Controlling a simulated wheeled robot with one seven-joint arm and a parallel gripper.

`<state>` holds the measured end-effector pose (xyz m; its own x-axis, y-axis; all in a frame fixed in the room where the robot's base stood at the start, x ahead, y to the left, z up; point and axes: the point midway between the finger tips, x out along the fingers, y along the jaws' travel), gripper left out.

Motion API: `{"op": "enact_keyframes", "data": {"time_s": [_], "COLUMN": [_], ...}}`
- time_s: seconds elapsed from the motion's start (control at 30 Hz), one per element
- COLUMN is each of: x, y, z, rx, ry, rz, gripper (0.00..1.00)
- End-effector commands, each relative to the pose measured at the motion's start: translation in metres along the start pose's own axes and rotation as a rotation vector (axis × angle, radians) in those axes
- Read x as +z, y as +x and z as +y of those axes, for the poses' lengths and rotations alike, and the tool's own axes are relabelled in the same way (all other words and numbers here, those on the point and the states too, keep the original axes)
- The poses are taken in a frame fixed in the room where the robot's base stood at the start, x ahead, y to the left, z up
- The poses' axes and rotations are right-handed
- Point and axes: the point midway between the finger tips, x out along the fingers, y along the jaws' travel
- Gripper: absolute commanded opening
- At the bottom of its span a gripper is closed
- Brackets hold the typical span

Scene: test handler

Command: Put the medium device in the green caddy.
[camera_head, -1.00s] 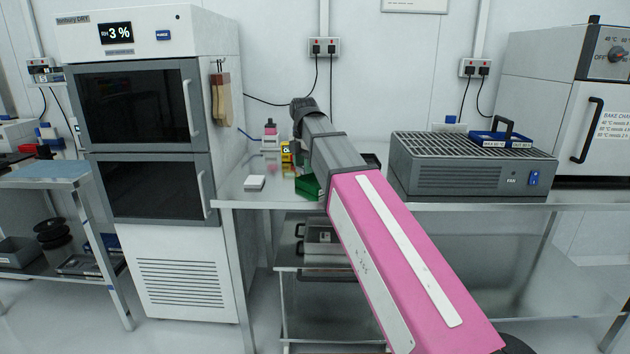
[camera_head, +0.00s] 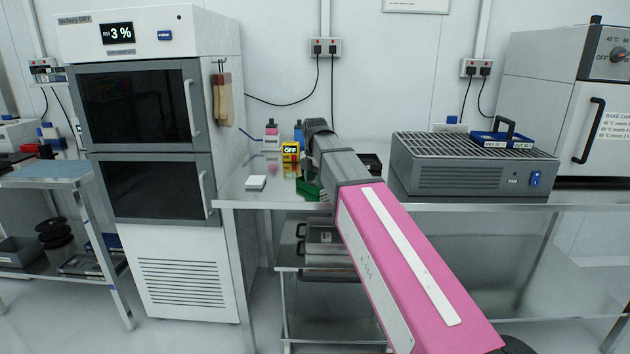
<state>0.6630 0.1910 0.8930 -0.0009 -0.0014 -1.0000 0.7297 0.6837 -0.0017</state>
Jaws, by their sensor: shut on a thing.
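The green caddy (camera_head: 308,190) stands on the metal bench, left of my arm's far end. My forearm covers part of it, and I cannot see what is inside. My arm reaches over the bench from the lower right, and its dark wrist end is above and behind the caddy. My gripper's fingers are hidden behind the arm, so I see neither them nor anything between them. I cannot make out the medium device.
On the bench (camera_head: 232,190) are a white block (camera_head: 256,182), a yellow and black box (camera_head: 290,151), a pink-labelled bottle (camera_head: 271,135) and a blue bottle (camera_head: 298,133). A dark tray (camera_head: 372,161) is partly behind my arm. A grey fan unit (camera_head: 460,178) stands right.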

Motion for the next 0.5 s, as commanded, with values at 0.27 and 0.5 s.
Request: {"op": "enact_keyframes", "data": {"time_s": [0.27,0.5], "x": [0.0000,0.0000], "y": [0.0028,0.0026], "z": [0.0000,0.0000], "rx": [0.000,0.000], "ry": [0.000,0.000], "rz": [0.000,0.000], "gripper": [0.69,0.69]}}
